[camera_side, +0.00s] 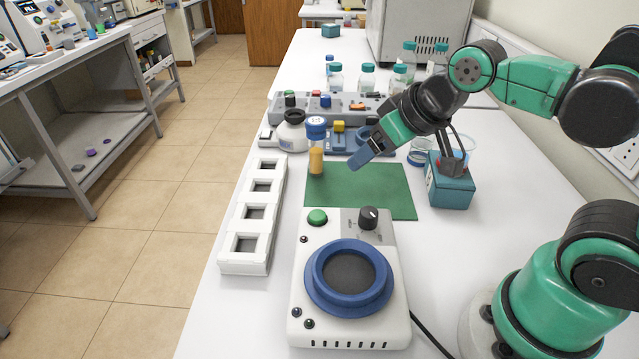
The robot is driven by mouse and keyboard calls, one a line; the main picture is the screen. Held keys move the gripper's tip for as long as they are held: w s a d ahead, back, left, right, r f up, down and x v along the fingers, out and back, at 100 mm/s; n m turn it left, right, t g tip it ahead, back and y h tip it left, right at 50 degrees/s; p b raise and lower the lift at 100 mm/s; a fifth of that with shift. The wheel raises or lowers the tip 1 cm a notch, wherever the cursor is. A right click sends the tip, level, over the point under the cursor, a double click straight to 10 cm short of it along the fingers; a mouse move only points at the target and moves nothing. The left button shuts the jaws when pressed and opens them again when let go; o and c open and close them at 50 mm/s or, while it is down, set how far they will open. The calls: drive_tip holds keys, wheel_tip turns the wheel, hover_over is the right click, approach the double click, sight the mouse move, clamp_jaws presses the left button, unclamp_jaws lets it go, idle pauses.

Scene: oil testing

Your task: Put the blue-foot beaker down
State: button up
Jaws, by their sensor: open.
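A clear glass vessel with a blue band at its foot (417,160) stands upright on the white table just beyond the green mat's far right corner; it looks like the blue-foot beaker. My gripper (357,164) is open, with its blue fingers pointing down and left above the far part of the green mat (375,196). It is left of the beaker and apart from it. I see nothing held between the fingers, though the gap is seen at an angle.
A blue-capped vial with amber contents (316,160) stands on the mat's far left. A teal box (451,188) stands right of the mat. A blue-ringed heater (349,278) is in front, and a white rack (254,215) lies left.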

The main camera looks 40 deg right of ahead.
drive_tip(key=w+d+r+m+y, duration=0.3)
drive_tip(key=w+d+m+y, duration=0.1)
drive_tip(key=d+m, duration=0.65)
drive_tip(key=w+d+r+m+y, duration=0.3)
drive_tip(key=w+d+m+y, duration=0.1)
drive_tip(key=d+m, duration=0.6)
drive_tip(key=s+d+f+m+t+y, duration=0.25)
drive_tip(key=s+d+m, duration=0.4)
drive_tip(key=d, duration=0.45)
approach(410, 160)
drive_tip(key=shift+t, duration=0.35)
drive_tip(key=r, duration=0.1)
drive_tip(key=w+r, duration=0.1)
drive_tip(key=a+r, duration=0.1)
drive_tip(key=shift+w+r, duration=0.3)
drive_tip(key=shift+w, duration=0.1)
drive_tip(key=shift+w+a+f, duration=0.2)
drive_tip(key=shift+a, duration=0.05)
drive_tip(key=x, duration=0.6)
drive_tip(key=shift+w+a+f, duration=0.1)
drive_tip(key=shift+w+a, duration=0.1)
drive_tip(key=shift+w, duration=0.1)
